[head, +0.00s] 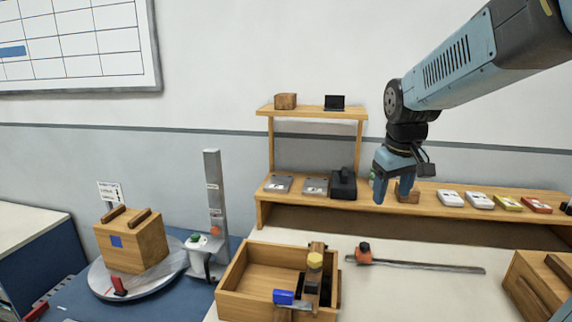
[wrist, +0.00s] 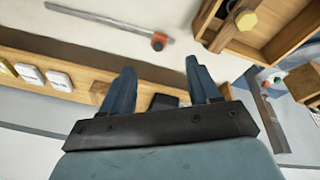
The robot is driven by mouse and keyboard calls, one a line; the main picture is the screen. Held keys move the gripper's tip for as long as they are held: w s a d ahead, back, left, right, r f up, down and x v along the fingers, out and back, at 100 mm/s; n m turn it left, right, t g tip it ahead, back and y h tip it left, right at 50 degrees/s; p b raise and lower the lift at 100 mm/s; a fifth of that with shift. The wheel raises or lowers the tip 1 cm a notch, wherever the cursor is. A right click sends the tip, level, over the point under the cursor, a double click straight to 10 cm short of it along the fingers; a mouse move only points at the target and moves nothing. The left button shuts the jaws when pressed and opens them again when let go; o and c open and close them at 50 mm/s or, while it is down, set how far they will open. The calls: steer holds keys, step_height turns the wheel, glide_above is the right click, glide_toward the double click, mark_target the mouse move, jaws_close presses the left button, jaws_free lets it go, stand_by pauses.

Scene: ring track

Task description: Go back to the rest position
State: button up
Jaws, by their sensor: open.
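My gripper (head: 394,190) hangs from my blue-grey arm at the right of the head view, in front of the long wooden shelf (head: 470,211). Its two blue fingers also show in the wrist view (wrist: 158,92), spread apart with nothing between them. It covers part of a small brown block on the shelf. In the head view, the open wooden tray (head: 232,284) stands on the white table below and left of my gripper, apart from it. A yellow-topped knob (head: 315,260) and a blue block (head: 283,297) show at the tray.
A bar with an orange piece (head: 420,266) lies on the table. A wooden box (head: 535,290) stands at the right. A wooden cube (head: 130,242) sits on a round plate at the left, near a grey upright post (head: 214,195). Free table lies around the bar.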

steer(key=s+r+m+t, duration=0.1)
steer(key=s+m+t, duration=0.1)
steer(key=s, duration=1.3)
steer(key=shift+s+r+m+t+y, duration=0.3)
steer(key=shift+r+m+t, duration=0.1)
steer(key=shift+m, duration=0.3)
